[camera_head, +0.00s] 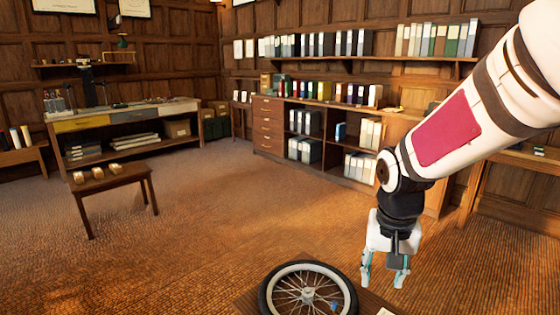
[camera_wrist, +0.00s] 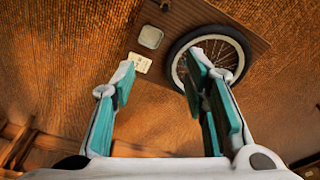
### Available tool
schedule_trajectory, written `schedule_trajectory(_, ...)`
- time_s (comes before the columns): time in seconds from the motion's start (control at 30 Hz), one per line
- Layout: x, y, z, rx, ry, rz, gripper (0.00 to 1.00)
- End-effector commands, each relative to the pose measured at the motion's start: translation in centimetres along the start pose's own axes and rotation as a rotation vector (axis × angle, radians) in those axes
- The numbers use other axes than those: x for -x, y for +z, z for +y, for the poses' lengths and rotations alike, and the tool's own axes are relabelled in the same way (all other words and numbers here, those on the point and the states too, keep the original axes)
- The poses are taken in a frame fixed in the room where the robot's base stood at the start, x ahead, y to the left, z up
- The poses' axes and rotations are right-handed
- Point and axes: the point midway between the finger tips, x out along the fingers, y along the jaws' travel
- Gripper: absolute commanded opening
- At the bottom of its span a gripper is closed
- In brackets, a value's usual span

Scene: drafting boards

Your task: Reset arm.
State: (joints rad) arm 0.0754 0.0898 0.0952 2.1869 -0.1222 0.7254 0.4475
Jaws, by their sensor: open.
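My arm (camera_head: 445,135) reaches in from the upper right in the head view and bends down at the elbow. My gripper (camera_head: 384,272) hangs pointing down, to the right of a spoked wheel and above it.
A black-tyred wheel (camera_head: 308,293) lies on a wooden table (camera_head: 246,303) at the front. A metal dish (camera_wrist: 151,37) and a paper card (camera_wrist: 138,63) lie beside it. A small low table (camera_head: 112,182) stands left. Shelves line the back wall. The middle floor is clear.

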Motion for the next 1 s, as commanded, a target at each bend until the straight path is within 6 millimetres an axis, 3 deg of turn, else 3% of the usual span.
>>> schedule_trajectory(0.03, 3.4, 1.2, 0.7, 0.019, -0.004, 0.02, 0.41)
schedule_trajectory(0.1, 6.5, 2.8, 1.5, 0.047, -0.009, 0.04, 0.41)
schedule_trajectory(0.3, 14.6, 8.2, 3.9, 0.133, -0.029, 0.095, 0.41)
schedule_trajectory(0.5, 21.0, 14.2, 6.2, 0.22, -0.058, 0.149, 0.41)
schedule_trajectory(0.73, 25.1, 19.6, 8.1, 0.3, -0.09, 0.196, 0.41)
schedule_trajectory(1.0, 25.8, 21.3, 8.6, 0.331, -0.1, 0.208, 0.41)
